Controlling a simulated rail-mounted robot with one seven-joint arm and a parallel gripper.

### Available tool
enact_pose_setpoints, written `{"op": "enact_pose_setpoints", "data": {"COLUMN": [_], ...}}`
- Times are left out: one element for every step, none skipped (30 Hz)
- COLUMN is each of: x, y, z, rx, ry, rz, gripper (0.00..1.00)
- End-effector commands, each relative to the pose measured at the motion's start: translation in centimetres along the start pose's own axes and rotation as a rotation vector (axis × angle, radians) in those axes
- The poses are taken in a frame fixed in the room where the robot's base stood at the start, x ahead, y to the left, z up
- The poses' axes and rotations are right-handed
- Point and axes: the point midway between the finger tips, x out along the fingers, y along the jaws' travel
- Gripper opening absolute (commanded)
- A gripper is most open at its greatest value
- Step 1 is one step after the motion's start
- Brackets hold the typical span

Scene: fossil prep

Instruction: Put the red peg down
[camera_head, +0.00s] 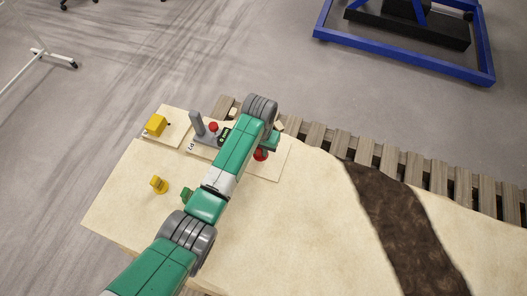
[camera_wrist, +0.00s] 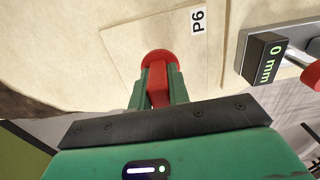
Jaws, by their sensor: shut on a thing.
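My gripper (camera_wrist: 157,90) has its green fingers shut on the red peg (camera_wrist: 159,58). The peg has a wide round red head that sticks out past the fingertips, with a narrower body between them. In the wrist view the peg is over or beside a pale flat plate marked P6 (camera_wrist: 135,45). I cannot tell whether the peg touches the surface. In the head view, a bit of the red peg (camera_head: 261,155) shows beneath my gripper, above the pale board. My arm hides part of the area around it.
A grey gauge with a "0 mm" display (camera_wrist: 264,59) stands close to the right in the wrist view. A yellow block (camera_head: 156,125), a yellow peg (camera_head: 158,184) and a green piece (camera_head: 187,195) are on the left of the slab (camera_head: 300,225).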

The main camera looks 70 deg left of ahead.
Motion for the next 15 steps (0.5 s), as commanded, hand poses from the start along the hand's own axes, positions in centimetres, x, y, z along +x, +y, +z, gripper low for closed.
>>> {"op": "enact_pose_setpoints", "data": {"x": [0.5,0.4,0.4,0.4,0.3,0.3,0.3,0.3,0.5,0.8,1.2,1.8,2.4,3.0,3.6], "y": [0.1,0.1,0.2,0.2,0.2,0.2,0.2,0.2,0.2,0.2,0.2,0.2,0.2,0.2,0.2], "z": [-1.1,-1.5,-1.9,-2.1,-2.2,-2.3,-2.4,-2.4,-2.3,-2.3,-2.3,-2.3,-2.3,-2.3,-2.3], "rx": [0.003,0.002,0.002,0.001,0.001,0.000,0.000,0.000,0.000,0.000,0.000,0.000,0.000,0.000,0.001], "ry": [0.001,0.001,0.000,0.000,0.000,0.000,0.000,0.000,-0.001,-0.001,-0.001,-0.002,-0.002,-0.002,-0.002], "rz": [-0.001,-0.001,-0.001,-0.001,-0.001,0.000,0.001,0.001,0.001,0.001,0.001,0.001,0.001,0.000,-0.001], "gripper": [0.00,0.00,0.00,0.00,0.00,0.00,0.00,0.00,0.00,0.00,0.00,0.00,0.00,0.00,0.00]}}
